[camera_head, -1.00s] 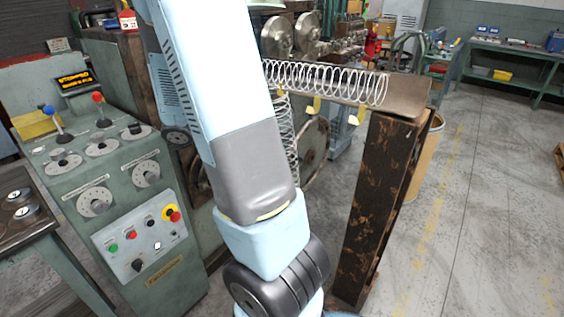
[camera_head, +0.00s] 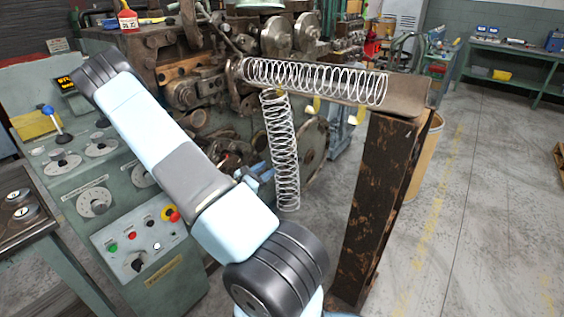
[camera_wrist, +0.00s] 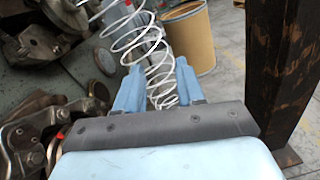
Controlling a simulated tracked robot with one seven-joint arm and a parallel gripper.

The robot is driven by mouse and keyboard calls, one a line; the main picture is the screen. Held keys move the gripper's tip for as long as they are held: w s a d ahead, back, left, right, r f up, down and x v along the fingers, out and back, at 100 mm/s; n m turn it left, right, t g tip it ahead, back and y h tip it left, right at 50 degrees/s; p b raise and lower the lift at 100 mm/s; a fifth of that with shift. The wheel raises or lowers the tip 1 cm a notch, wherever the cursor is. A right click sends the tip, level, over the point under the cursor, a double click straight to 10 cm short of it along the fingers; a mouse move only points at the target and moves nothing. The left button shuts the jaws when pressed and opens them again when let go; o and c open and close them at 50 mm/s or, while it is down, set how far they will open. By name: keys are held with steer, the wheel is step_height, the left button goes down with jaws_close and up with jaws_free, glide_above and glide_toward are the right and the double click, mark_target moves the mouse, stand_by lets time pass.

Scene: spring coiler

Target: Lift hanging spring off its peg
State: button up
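The hanging spring (camera_head: 284,155) is a pale wire coil. A second spring (camera_head: 315,80) lies lengthwise along the chute. In the head view my gripper (camera_head: 262,179) is just left of the hanging spring's lower half. In the wrist view the spring (camera_wrist: 136,40) rises up and left from between the two blue fingers of my gripper (camera_wrist: 157,82). The fingers stand apart, one on each side of the coil, with visible gaps. The peg is not visible in the wrist view.
The coiling machine (camera_head: 190,80) stands behind and left, with a control console (camera_head: 115,200) in front. A rusty post (camera_head: 375,195) holds the metal chute (camera_head: 408,92) at right. A fibre drum (camera_wrist: 190,35) stands behind the spring.

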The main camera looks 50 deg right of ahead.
step_height(320, 180, down, 8)
steer(key=d+n+t, duration=0.2)
steer(key=n+t, duration=0.2)
steer(key=n, duration=0.2)
steer(key=w+x, duration=0.1)
steer(key=x, duration=1.3)
steer(key=shift+f+y, duration=0.25)
steer(key=shift+y, duration=0.05)
steer(key=shift+a, duration=0.15)
steer(key=shift+c, duration=0.3)
jaws_close()
